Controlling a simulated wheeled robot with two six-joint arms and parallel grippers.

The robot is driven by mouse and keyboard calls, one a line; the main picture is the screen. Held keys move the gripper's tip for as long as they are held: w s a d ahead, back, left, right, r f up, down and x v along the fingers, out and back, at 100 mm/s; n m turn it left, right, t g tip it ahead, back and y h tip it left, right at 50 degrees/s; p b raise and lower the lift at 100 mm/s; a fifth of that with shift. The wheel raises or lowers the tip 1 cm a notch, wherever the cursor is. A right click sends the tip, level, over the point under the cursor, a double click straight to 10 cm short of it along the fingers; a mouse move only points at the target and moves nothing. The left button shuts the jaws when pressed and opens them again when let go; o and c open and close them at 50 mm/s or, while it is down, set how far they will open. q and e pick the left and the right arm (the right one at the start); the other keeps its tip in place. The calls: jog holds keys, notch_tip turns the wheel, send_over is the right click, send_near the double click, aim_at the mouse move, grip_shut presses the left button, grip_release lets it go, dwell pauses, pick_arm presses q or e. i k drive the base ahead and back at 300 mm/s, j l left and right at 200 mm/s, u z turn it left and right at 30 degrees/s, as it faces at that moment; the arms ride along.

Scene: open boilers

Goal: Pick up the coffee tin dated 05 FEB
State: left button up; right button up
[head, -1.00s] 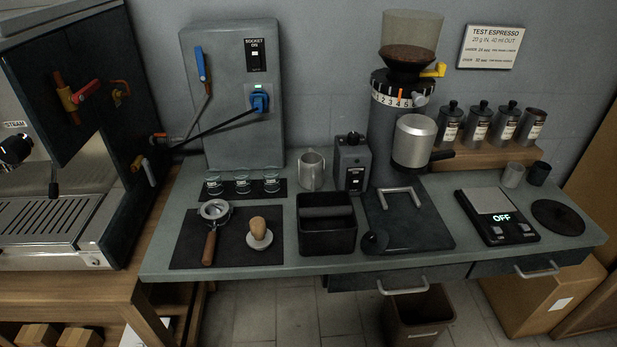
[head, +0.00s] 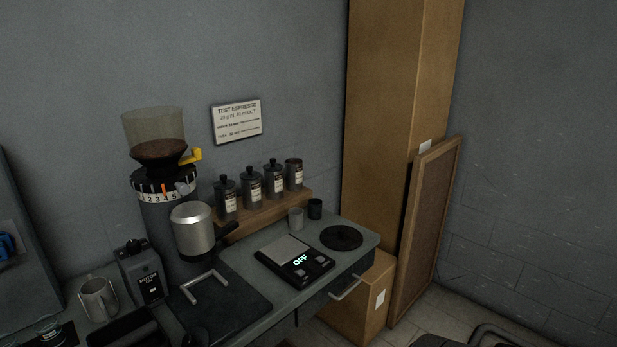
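Several dark coffee tins with pale labels stand upright in a row on a small wooden shelf (head: 262,216) against the wall. From left to right they are a first tin (head: 227,202), a second tin (head: 252,189), a third tin (head: 274,181) and a fourth tin (head: 294,174). The first three have knobbed lids; the fourth has no knob showing. The label print is too small to read, so I cannot tell which is dated 05 FEB. Neither gripper is in view.
A grinder (head: 163,190) with a silver cup (head: 192,228) stands left of the tins. Tall cardboard (head: 385,110) and a framed board (head: 424,230) stand right.

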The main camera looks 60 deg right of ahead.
aim_at(294, 175)
jog(key=z, duration=1.65)
jog(key=u, duration=0.6)
jog(key=i+l+u, duration=0.15)
jog(key=l+u, duration=0.25)
jog(key=i+l+u, duration=0.1)
jog(key=l+u, duration=1.15)
jog(key=l, duration=0.1)
